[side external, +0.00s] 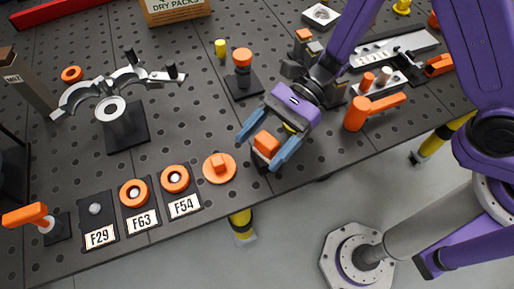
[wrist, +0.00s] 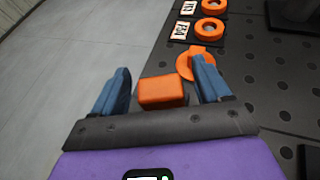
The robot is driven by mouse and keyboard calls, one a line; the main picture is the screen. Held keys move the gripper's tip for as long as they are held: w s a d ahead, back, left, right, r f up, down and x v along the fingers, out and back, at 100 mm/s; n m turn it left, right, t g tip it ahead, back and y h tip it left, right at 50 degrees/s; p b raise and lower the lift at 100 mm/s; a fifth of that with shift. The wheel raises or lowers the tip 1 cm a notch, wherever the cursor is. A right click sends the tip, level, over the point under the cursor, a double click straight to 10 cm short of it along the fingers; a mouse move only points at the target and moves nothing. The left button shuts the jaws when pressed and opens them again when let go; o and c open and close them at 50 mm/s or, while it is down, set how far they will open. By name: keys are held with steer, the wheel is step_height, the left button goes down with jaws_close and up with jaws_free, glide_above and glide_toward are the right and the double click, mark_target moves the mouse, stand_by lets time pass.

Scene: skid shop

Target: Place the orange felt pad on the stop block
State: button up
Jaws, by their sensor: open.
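An orange block-shaped piece (side external: 267,142), which looks like the felt pad, sits between the blue fingers of my gripper (side external: 258,153) near the table's front edge. A dark block (side external: 259,163) shows just beneath it and may be the stop block; my fingers hide most of it. In the wrist view the orange piece (wrist: 163,91) lies between the two fingers of my gripper (wrist: 161,70), with a narrow gap on each side. My gripper is open. I cannot tell exactly how the piece rests on the dark block.
An orange disc with a raised knob (side external: 219,168) lies close to my left finger. Labelled plates with orange rings (side external: 175,179) line the front left. An orange-handled clamp (side external: 372,111) stands to the right. The perforated table (side external: 190,110) is clear behind the disc.

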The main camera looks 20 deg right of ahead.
steer(key=v, duration=0.9)
steer(key=shift+w+d, duration=0.15)
steer(key=shift+d, duration=0.2)
steer(key=shift+r, duration=0.15)
steer(key=s+d+r+n+t+h, duration=0.2)
steer(key=s+d+n+h, duration=0.4)
steer(key=d+n, duration=0.7)
steer(key=s+d+r+n+t+h, duration=0.3)
steer(key=s+d+n+h, duration=0.3)
steer(key=d+n, duration=0.7)
steer(key=shift+s+d, duration=0.25)
steer(key=shift+s, duration=0.85)
